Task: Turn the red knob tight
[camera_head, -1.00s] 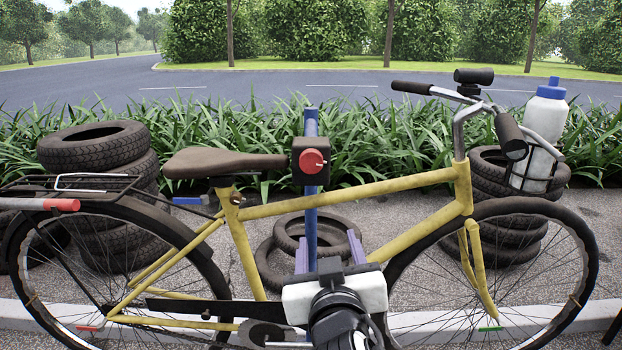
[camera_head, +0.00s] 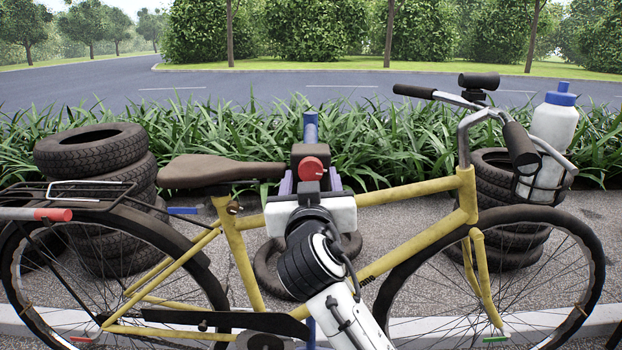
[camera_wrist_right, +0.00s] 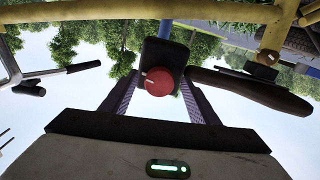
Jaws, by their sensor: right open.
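The red knob (camera_head: 311,168) sits on the front of a dark clamp block (camera_head: 311,151) on a blue post (camera_head: 310,126). The knob also shows in the right wrist view (camera_wrist_right: 159,82), with a small white mark on its face. My right gripper (camera_head: 310,180) is just below and in front of the knob in the head view. In the right wrist view its two purple fingers (camera_wrist_right: 158,100) are open, one on each side of the knob, with gaps to it. I cannot tell how far the fingertips reach along the knob. My left gripper is not in view.
A yellow bicycle (camera_head: 410,190) hangs at the post, its brown saddle (camera_head: 220,171) left of the knob and its frame tube just to the right. Stacked tyres (camera_head: 92,150) stand behind at left and right. A white bottle (camera_head: 553,120) sits in the front carrier.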

